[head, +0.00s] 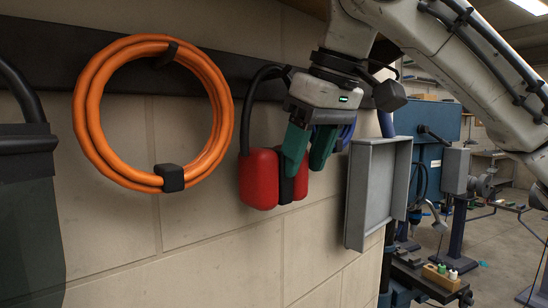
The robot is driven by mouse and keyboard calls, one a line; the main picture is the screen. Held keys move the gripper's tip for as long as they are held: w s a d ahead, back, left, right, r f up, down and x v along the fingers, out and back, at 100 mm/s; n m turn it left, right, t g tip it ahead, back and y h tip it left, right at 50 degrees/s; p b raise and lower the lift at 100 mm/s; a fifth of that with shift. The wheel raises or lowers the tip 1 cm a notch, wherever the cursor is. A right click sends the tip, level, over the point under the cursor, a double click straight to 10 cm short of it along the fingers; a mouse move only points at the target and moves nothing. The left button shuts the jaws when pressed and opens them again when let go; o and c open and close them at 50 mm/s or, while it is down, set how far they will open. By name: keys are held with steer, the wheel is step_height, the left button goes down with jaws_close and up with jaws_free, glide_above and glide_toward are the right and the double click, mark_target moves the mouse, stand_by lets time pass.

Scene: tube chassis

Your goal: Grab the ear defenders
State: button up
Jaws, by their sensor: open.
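The ear defenders (259,179) hang on the wall from a dark rail, with red cups and a black headband. My gripper (306,163) has green fingers and points down in front of them. The fingers are apart, and the right red cup and a dark part show between and below them. The gripper hides the upper right part of the headband. I cannot tell whether the fingers touch the ear defenders.
An orange coiled hose (91,122) hangs to the left on the dark rail (50,58). A grey shallow tray (379,190) is on the wall to the right. A dark container (28,210) is at the far left. Blue machines stand behind at the right.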

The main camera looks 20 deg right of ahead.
steer(key=shift+w+a+f, duration=0.1)
steer(key=shift+w+f, duration=0.25)
steer(key=shift+f, duration=0.2)
steer(key=shift+c, duration=0.2)
steer(key=c, duration=0.9)
steer(key=shift+o, duration=0.2)
